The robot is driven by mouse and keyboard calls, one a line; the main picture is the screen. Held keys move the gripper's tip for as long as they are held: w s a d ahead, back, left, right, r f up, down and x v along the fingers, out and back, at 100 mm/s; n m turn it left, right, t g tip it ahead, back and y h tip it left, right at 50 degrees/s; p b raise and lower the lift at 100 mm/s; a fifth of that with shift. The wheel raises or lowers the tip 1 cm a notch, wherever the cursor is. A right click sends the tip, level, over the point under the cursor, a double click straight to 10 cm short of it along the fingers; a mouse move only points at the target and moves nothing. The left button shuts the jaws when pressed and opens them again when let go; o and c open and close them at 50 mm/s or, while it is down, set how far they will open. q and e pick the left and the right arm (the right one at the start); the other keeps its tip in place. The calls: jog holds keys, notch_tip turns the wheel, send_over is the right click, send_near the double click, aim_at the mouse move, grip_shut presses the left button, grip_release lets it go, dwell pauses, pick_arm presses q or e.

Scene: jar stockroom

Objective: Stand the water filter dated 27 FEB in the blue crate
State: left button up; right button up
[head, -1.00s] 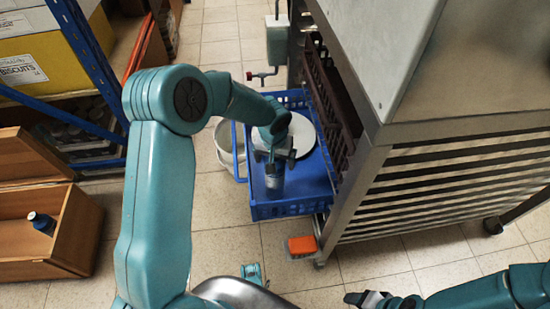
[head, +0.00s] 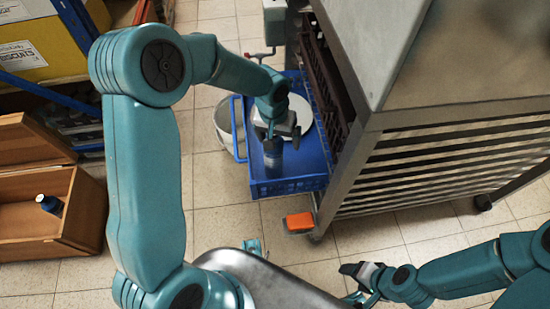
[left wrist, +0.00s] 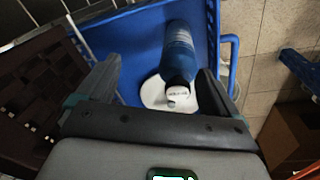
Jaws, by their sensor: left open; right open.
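The blue crate (head: 290,187) is on the floor beside the metal rack; its blue wall also shows in the left wrist view (left wrist: 212,22). A blue cylindrical water filter (head: 273,157) with a pale cap is at the crate, below my left gripper (head: 277,133). In the left wrist view the filter (left wrist: 179,52) lies between the spread fingers of that gripper (left wrist: 160,80), with visible gaps. The print on its cap is too small to read. Another dark blue filter (head: 48,203) is in the wooden box at left.
A white round thing (head: 301,118) is in the crate's far part. A pale bucket (head: 224,128) stands left of the crate. The metal rack (head: 450,165) borders it on the right. An orange block (head: 299,222) is by the rack's foot. Open tile floor lies left of the crate.

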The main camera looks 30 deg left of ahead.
pick_arm(q)
jog(key=s+d+f+h, duration=0.1)
jog(key=s+d+f, duration=0.4)
jog(key=s+f, duration=0.3)
jog(key=s+d+f+h, duration=0.2)
jog(key=s+d+f, duration=0.3)
jog(key=s+f, duration=0.3)
jog(key=s, duration=0.4)
jog(key=shift+g, duration=0.4)
jog(key=shift+d+f, duration=0.1)
